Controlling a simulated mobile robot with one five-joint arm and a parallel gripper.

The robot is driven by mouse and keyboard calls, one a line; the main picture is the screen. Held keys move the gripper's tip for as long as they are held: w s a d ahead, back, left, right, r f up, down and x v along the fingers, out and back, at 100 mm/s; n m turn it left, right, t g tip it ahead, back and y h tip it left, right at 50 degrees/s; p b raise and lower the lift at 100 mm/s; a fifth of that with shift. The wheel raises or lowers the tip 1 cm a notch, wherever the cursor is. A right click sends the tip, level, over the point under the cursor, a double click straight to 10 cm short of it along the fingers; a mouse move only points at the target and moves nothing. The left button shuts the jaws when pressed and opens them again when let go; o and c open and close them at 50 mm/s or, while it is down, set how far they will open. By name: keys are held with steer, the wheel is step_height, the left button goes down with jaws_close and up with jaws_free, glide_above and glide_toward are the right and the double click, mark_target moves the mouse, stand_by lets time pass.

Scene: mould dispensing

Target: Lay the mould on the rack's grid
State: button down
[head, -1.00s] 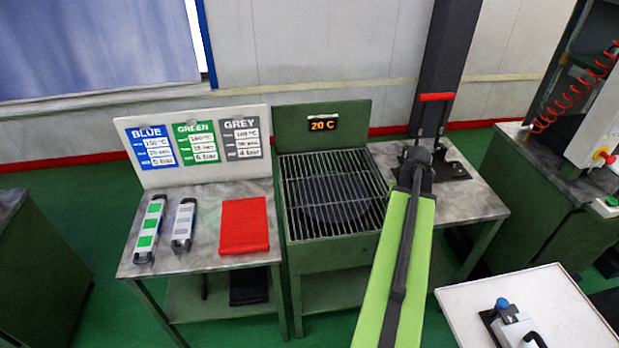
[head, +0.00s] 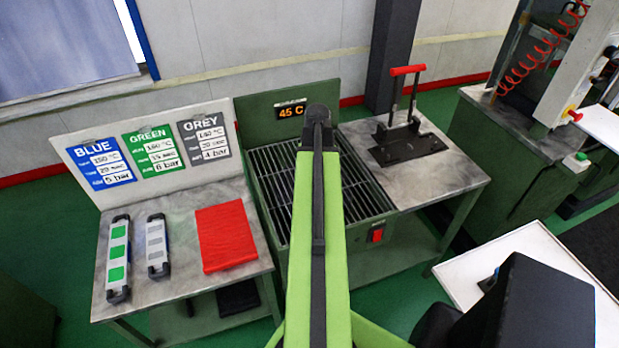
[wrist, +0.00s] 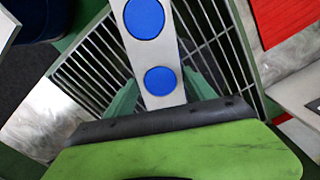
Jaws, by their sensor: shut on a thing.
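In the wrist view, the mould (wrist: 152,52) is a light grey bar with two round blue discs on its face. My gripper (wrist: 163,88) has its green fingers on either side of the mould and is shut on it. The rack's grid (wrist: 218,45) of metal bars lies behind the mould; I cannot tell whether they touch. In the head view, the green rack's grid (head: 352,188) shows on both sides of my raised green arm. The arm hides the grid's middle, my gripper and the mould there.
Left of the rack, a table (head: 182,205) holds two moulds, green-marked (head: 118,257) and grey-marked (head: 157,245), and a red cloth (head: 226,238). A red-handled clamp (head: 405,138) stands on the right table. The rack's display (head: 290,110) reads 45 C; a red switch (head: 377,236) is on its front.

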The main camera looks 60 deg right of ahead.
steer(key=d+r+n+p, duration=0.2)
steer(key=d, duration=0.7)
steer(key=d+r+n+p, duration=0.2)
steer(key=d, duration=0.8)
steer(key=w+a+f+b, duration=0.1)
steer(key=a+f+b, duration=0.1)
steer(key=a, duration=0.1)
steer(key=w+a+f+b, duration=0.1)
steer(key=a+f+b, duration=0.1)
steer(key=a, duration=0.2)
steer(key=w+a+f+b, duration=0.1)
steer(key=a+f+b, duration=0.2)
steer(key=a, duration=0.1)
steer(key=shift+a, duration=0.15)
steer(key=shift+w+a+f, duration=0.15)
steer(key=shift+w+a, duration=0.05)
steer(key=shift+a, duration=0.15)
step_height(320, 180, down, 4)
steer(key=b, duration=0.4)
steer(key=shift+f, duration=0.1)
steer(key=shift+c, duration=1.6)
jaws_free()
